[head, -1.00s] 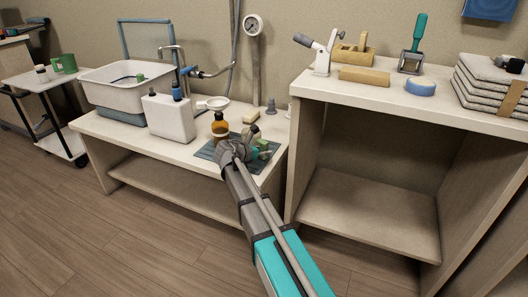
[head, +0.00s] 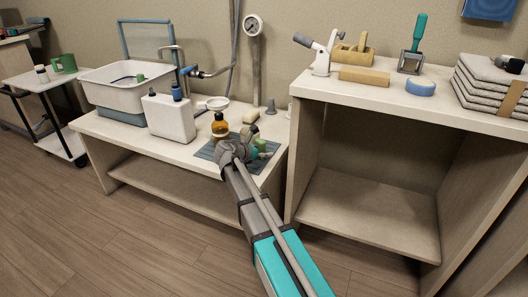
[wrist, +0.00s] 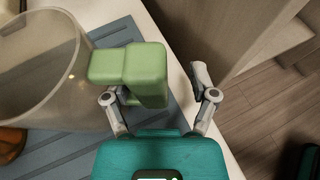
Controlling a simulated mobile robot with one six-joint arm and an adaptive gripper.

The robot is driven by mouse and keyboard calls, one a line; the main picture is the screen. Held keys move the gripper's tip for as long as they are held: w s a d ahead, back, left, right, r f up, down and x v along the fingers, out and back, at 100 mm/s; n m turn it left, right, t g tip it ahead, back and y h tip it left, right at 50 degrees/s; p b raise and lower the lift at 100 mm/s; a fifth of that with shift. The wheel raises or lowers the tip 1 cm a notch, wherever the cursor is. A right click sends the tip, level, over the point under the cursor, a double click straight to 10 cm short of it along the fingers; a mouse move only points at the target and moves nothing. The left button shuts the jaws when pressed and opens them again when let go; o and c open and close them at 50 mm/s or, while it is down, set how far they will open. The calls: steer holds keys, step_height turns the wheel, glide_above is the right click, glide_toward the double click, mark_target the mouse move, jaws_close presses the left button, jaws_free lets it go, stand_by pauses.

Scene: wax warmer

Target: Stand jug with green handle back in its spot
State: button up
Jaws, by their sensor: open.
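The jug is a translucent, smoke-tinted vessel (wrist: 40,75) with a chunky green handle (wrist: 150,75). In the wrist view it stands at the left, over the blue-grey ribbed mat (wrist: 90,155), its handle pointing right. My gripper (wrist: 160,95) is open around the handle's grip. One finger is close by on the jug side, partly under the handle, and the other stands clear to the right. In the head view my gripper (head: 256,154) is beside the green handle (head: 260,144) on the mat (head: 205,153); my wrist hides part of the jug.
An amber bottle (head: 220,129) stands just left of the jug. A white canister (head: 170,118) and a white basin (head: 125,90) are farther left on the low bench. A taller shelf unit (head: 365,185) rises close on the right.

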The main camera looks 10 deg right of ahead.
steer(key=shift+s+a+r, duration=0.1)
steer(key=shift+a, duration=0.05)
steer(key=shift+d, duration=0.25)
stand_by(0.3)
stand_by(0.6)
steer(key=shift+r+p, duration=0.4)
steer(key=shift+p, duration=0.1)
steer(key=shift+r, duration=0.25)
steer(key=shift+f+b, duration=0.6)
steer(key=shift+f, duration=0.2)
steer(key=shift+s+d, duration=0.25)
stand_by(1.0)
steer(key=shift+s+a+r, duration=0.1)
steer(key=shift+a, duration=0.1)
steer(key=shift+s+a+r, duration=0.15)
steer(key=shift+a, duration=0.15)
